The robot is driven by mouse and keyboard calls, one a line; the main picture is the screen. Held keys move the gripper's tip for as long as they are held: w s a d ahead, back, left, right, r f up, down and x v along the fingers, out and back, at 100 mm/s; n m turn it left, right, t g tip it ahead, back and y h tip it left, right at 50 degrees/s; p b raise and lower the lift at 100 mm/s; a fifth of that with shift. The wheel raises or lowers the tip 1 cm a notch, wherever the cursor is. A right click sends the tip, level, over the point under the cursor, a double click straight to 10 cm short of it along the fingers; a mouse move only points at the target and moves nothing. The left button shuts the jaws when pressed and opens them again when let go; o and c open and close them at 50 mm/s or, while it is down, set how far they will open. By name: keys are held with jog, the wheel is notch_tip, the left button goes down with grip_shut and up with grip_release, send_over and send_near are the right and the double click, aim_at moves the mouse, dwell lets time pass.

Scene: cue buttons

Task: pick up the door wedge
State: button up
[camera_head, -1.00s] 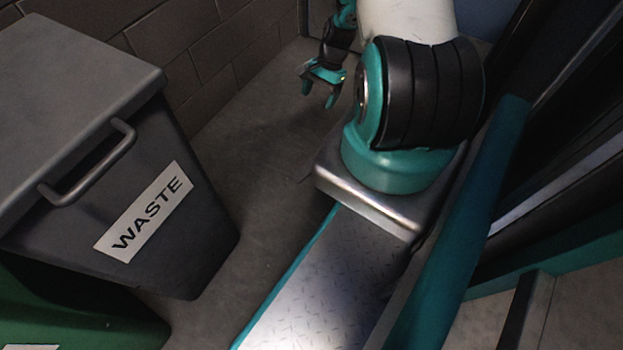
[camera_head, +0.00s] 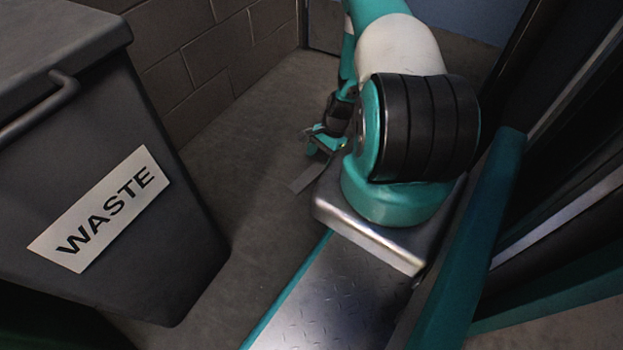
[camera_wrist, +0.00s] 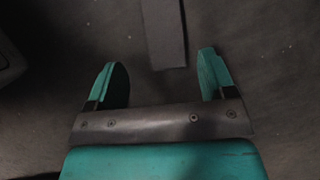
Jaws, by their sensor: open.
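The door wedge is a flat grey strip on the dark floor. In the head view the wedge (camera_head: 306,179) lies just left of my metal base, its far end close to my gripper (camera_head: 322,143). In the wrist view the wedge (camera_wrist: 164,30) comes down from the top edge, and its near end is in line with the gap between the fingertips. My gripper (camera_wrist: 162,62) is open, teal fingers spread, with nothing held. The wedge's other end is cut off in the wrist view. I cannot tell how high the fingers are above it.
A grey waste bin (camera_head: 170,235) with a "WASTE" label stands at the left. A brick wall (camera_head: 215,50) runs behind it. The floor (camera_head: 245,170) between the bin and my base is clear.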

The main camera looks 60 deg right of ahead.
aim_at(315, 170)
jog(key=b+x, duration=0.4)
jog(key=x, duration=0.1)
jog(key=shift+w+f+b, duration=0.2)
jog(key=shift+w+b, duration=0.1)
jog(key=shift+r, duration=0.15)
jog(key=c, duration=1)
jog(key=shift+r, duration=0.1)
jog(key=shift+c, duration=0.2)
